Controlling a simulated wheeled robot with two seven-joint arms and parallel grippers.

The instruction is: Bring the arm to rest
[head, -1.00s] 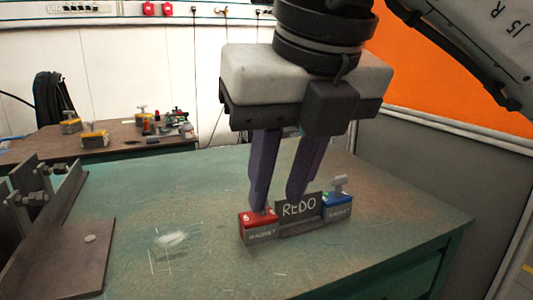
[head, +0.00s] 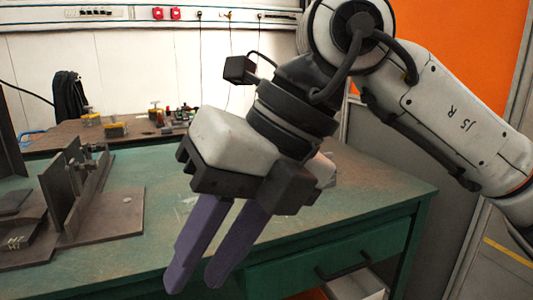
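My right gripper (head: 192,280) is in the head view, lower middle, in front of the near edge of the green table (head: 372,198). Its two purple fingers point down and are apart, with nothing between them. The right arm comes in from the right. The red and blue magnet blocks and the REDO sign do not show now; my gripper and wrist cover part of the tabletop. My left gripper is not in view.
A dark metal fixture with upright plates (head: 78,185) stands on the left of the green table. A brown table (head: 75,135) behind holds several small yellow-based items. Drawers (head: 330,262) sit under the green table's front edge.

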